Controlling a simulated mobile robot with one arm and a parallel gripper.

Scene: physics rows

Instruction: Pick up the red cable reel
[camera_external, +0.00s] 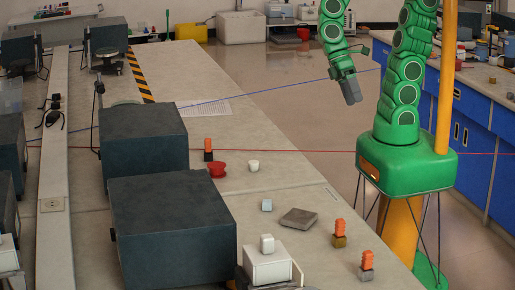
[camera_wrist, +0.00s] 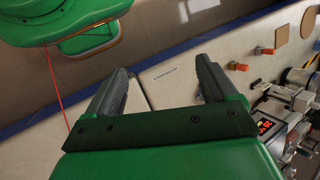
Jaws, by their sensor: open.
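The red cable reel (camera_external: 217,169) is a small red spool standing upright on the bench, just right of a dark box. In the external view my gripper (camera_external: 353,97) hangs in the air beyond the bench's right edge, well to the right of the reel and apart from it. In the wrist view my gripper (camera_wrist: 162,66) is open, with its two grey fingers apart and nothing between them. I cannot make out the reel in the wrist view.
Dark boxes (camera_external: 143,140) fill the bench's left side. An orange-and-black piece (camera_external: 208,149) stands close behind the reel. A white cup (camera_external: 253,166), a white cube (camera_external: 266,205) and a grey plate (camera_external: 299,218) lie to its right. Bare bench (camera_external: 270,130) lies behind it.

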